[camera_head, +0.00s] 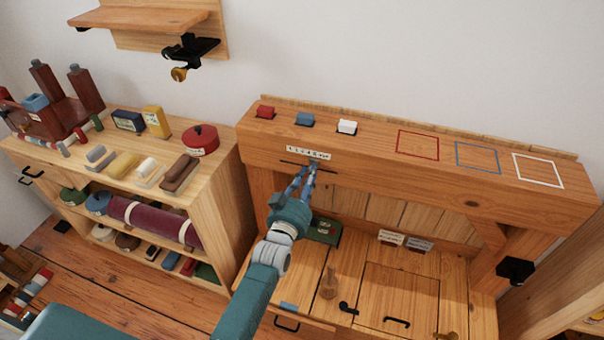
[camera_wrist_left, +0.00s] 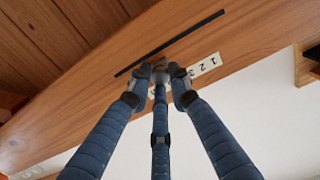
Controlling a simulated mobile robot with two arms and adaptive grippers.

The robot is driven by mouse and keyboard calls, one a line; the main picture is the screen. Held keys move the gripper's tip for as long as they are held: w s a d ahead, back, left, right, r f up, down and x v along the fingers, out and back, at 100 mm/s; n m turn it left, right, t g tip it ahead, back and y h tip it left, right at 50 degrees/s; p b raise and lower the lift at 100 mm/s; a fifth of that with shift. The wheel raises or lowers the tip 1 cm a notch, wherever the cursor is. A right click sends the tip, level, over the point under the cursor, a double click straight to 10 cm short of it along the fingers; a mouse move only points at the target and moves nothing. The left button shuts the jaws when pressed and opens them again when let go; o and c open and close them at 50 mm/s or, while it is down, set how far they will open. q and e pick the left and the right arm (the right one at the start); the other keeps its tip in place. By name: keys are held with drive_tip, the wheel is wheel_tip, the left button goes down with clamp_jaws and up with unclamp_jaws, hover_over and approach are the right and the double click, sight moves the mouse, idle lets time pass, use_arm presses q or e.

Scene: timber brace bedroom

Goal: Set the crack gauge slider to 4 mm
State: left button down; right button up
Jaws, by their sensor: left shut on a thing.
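The crack gauge is on the front face of the thick timber beam (camera_head: 385,172). It has a white numbered scale strip (camera_head: 308,152) above a thin dark slot. In the left wrist view the strip (camera_wrist_left: 205,65) appears upside down, with 1, 2 and 3 readable and the higher marks hidden by a finger. My left gripper (camera_head: 311,167) reaches up from below, its blue fingers shut on the small grey slider knob (camera_wrist_left: 160,75) at the slot. The knob is past the 3, on the higher-number side; its exact mark is unclear. My right gripper is not in view.
A crowded shelf unit (camera_head: 215,170) stands left. Below the beam is a wooden worktop with a bottle-shaped wooden piece (camera_head: 329,283) and black handles.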

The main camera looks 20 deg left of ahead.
use_arm(q)
drive_tip(key=shift+a, duration=0.35)
drive_tip(key=c, duration=1.7)
unclamp_jaws()
drive_tip(key=shift+a, duration=0.2)
drive_tip(key=shift+o, duration=0.6)
drive_tip(key=shift+d, duration=0.2)
drive_tip(key=s, duration=1.2)
drive_tip(key=shift+a, duration=0.2)
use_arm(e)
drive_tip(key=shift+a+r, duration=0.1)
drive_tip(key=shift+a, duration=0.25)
